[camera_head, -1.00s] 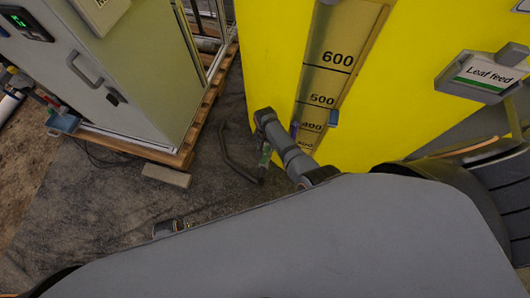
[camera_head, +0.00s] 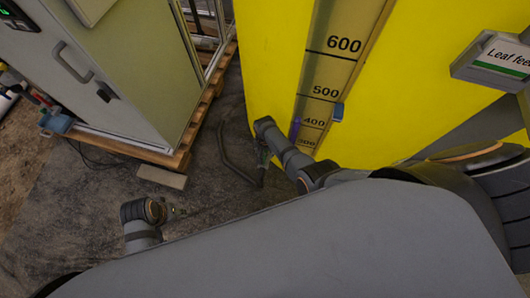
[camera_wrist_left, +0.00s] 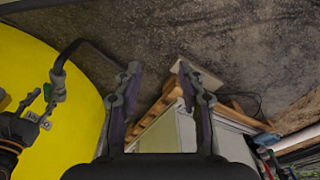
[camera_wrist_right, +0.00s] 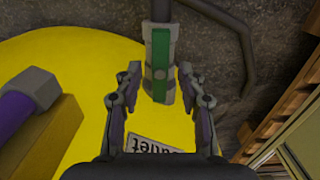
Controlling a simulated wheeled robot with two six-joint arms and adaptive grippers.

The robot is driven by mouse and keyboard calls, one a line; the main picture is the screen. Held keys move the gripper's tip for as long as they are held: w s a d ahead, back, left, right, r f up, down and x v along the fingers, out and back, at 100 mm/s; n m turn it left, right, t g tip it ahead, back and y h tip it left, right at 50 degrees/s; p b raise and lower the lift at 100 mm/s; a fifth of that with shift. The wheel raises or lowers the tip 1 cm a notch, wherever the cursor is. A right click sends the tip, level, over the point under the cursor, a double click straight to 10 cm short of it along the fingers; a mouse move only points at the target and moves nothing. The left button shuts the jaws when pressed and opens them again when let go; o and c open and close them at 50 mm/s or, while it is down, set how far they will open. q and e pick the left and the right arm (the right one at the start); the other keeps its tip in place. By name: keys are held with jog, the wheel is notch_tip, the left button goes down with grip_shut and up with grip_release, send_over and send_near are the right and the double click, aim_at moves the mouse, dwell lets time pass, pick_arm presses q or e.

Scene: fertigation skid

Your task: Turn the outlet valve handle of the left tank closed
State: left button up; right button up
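The yellow tank (camera_head: 270,70) stands at the upper middle of the head view, with level marks on its front. Its outlet valve has a green handle (camera_wrist_right: 160,62), lying along the grey pipe in the right wrist view. My right gripper (camera_wrist_right: 163,76) is open, with its fingers apart on either side of the valve's near end. I cannot tell whether they touch it. In the head view my right arm mostly hides the valve. My left gripper (camera_wrist_left: 159,70) is open and empty above the floor. The valve also shows at the left of the left wrist view (camera_wrist_left: 45,105).
A dark hose (camera_head: 232,165) curves from the valve over the floor. A grey cabinet (camera_head: 140,75) on a wooden pallet (camera_head: 150,155) stands at the left, with a loose block (camera_head: 162,177) before it. A "Leaf feed" sign (camera_head: 498,58) is at the right.

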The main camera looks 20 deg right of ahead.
grip_shut()
